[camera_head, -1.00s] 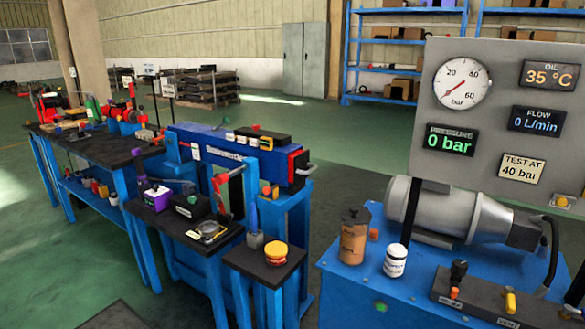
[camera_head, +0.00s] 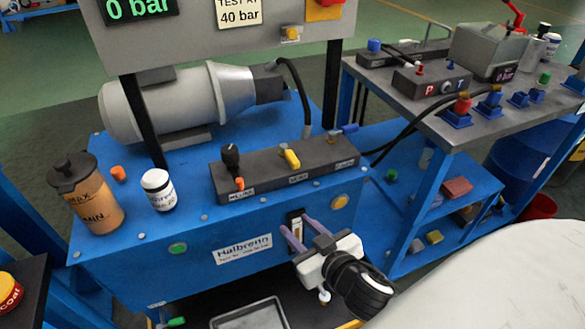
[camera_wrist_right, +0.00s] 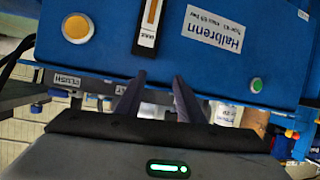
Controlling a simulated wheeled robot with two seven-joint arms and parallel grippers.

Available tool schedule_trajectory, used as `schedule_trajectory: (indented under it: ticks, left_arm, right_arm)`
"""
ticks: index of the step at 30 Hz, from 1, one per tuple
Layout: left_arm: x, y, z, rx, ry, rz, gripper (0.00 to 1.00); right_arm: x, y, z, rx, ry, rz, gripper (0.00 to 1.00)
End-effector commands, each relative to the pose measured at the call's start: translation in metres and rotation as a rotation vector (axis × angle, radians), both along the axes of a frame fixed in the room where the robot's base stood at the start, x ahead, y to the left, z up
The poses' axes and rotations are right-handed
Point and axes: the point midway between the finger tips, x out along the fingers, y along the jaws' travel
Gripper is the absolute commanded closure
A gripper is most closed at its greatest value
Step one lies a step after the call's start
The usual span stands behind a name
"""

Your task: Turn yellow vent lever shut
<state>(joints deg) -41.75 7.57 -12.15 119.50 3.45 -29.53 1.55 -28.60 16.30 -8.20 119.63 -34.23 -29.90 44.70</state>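The yellow vent lever (camera_head: 290,158) sits on top of the dark valve block (camera_head: 260,170) on the blue power unit. Its handle slants toward the front of the block, above a white label. My right gripper (camera_head: 295,227) is in front of the unit's blue front face, below and apart from the lever. Its two purple-grey fingers are spread with nothing between them. In the right wrist view the fingers (camera_wrist_right: 159,82) point toward the blue front panel, and the lever is not seen there. My left gripper is not in view.
A black-knobbed lever (camera_head: 231,158) stands left of the yellow one on the block. A brown jug (camera_head: 88,195) and a white can (camera_head: 158,190) stand at left. The motor (camera_head: 190,98) and black hose lie behind. A hose bench (camera_head: 460,110) is at right.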

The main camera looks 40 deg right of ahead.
Motion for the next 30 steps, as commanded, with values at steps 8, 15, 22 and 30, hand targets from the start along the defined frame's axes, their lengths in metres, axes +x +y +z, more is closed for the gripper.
schedule_trajectory:
  ticks: [8, 15, 22, 30]
  left_arm:
    - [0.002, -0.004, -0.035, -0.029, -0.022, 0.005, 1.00]
    - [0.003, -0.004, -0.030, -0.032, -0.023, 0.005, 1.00]
    - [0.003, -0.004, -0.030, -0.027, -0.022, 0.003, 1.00]
    - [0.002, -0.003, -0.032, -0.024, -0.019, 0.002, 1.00]
  right_arm:
    - [0.044, -0.049, 0.068, -0.004, -0.357, -0.115, 0.66]
    - [0.065, -0.056, 0.084, 0.002, -0.401, -0.122, 0.66]
    - [0.106, -0.066, 0.084, 0.000, -0.400, -0.122, 0.66]
    - [0.140, -0.074, 0.082, 0.002, -0.397, -0.123, 0.66]
